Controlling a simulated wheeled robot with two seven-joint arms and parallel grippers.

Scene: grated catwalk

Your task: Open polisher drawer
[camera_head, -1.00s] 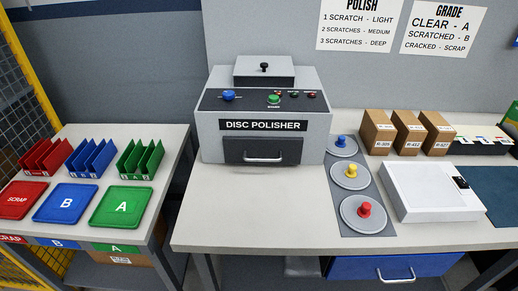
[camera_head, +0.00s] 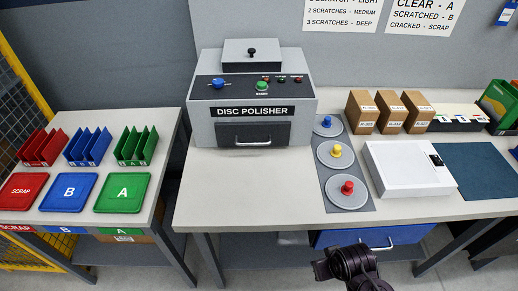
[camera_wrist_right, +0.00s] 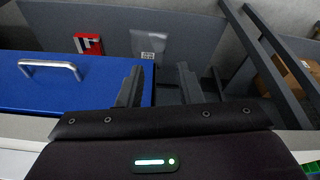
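The disc polisher (camera_head: 205,128) is a grey machine at the back of the main table. Its dark drawer (camera_head: 228,131) has a silver handle (camera_head: 252,142) and sits shut under the "DISC POLISHER" label. My right gripper (camera_head: 345,258) shows at the bottom of the head view, in front of the table and well away from the drawer. In the right wrist view its two fingers are apart with nothing between them (camera_wrist_right: 159,88). My left gripper is not in view.
Three lidded discs with blue, yellow and red knobs stand on a grey mat (camera_head: 365,203) right of the polisher. A white box (camera_head: 405,168) is farther right. A blue drawer (camera_head: 385,236) is under the table, near my right gripper. The tabletop before the polisher is clear.

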